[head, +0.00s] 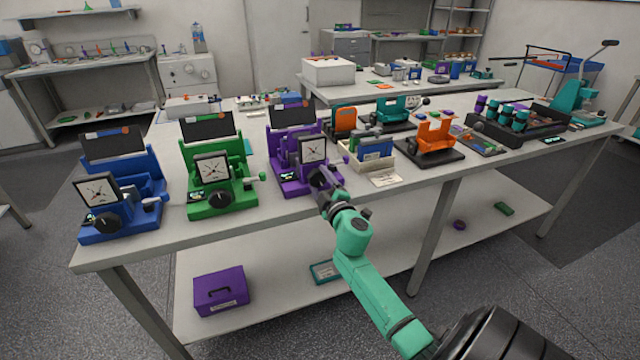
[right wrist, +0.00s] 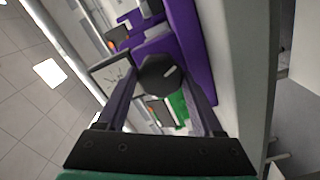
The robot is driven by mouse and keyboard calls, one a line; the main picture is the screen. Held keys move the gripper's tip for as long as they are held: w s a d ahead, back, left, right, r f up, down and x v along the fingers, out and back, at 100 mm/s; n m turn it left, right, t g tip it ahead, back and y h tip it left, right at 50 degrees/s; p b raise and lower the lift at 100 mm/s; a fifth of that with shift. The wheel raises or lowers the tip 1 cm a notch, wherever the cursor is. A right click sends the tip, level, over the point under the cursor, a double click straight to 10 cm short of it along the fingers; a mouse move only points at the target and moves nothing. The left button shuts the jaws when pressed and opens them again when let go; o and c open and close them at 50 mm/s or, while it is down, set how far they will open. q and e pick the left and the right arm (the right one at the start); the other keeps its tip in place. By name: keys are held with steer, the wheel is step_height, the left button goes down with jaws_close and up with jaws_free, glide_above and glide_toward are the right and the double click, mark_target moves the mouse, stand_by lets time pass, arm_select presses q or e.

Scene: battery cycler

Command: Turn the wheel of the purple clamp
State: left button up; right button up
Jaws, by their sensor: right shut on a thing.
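The purple clamp (head: 290,177) stands on the workbench, between the green clamp and a tray of blocks. It has a white dial gauge (head: 312,150) on its front and a dark panel above. Its dark wheel (right wrist: 159,74) sits low at the front, between the two fingers of my right gripper (right wrist: 162,88). In the head view my right gripper (head: 326,190) reaches the clamp's front and hides most of the wheel. The right gripper is shut on the wheel. My left gripper is not in view.
A green clamp (head: 222,197) and a blue clamp (head: 120,222) stand to the left. A block tray (head: 351,157) and an orange fixture (head: 434,137) stand to the right. The bench's front edge (head: 270,216) runs just under my right arm. A purple box (head: 221,290) sits on the lower shelf.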

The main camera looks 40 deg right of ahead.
steer(key=shift+f+n, duration=0.15)
steer(key=shift+n, duration=0.95)
steer(key=o, duration=1.4)
steer(key=shift+c, duration=0.2)
steer(key=shift+s, duration=0.1)
steer(key=b+v, duration=0.2)
steer(key=v, duration=1.2)
steer(key=shift+s, duration=0.2)
steer(key=shift+a, duration=0.15)
